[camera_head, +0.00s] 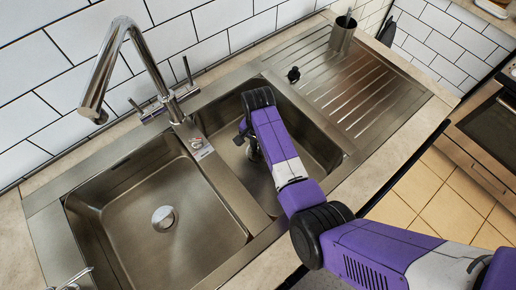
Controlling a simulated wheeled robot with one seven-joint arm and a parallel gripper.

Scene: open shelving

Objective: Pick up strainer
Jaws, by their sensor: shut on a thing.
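My purple and black arm reaches down into the smaller right-hand basin (309,135). My gripper (244,139) is low in that basin, largely hidden behind its own wrist. It is shut on the strainer (252,152), a small metallic piece of which only a little shows beside the arm. I cannot tell whether the strainer touches the basin floor.
The larger left basin (110,220) has a round metal drain (163,217). A tall chrome faucet (105,65) stands behind the basins.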

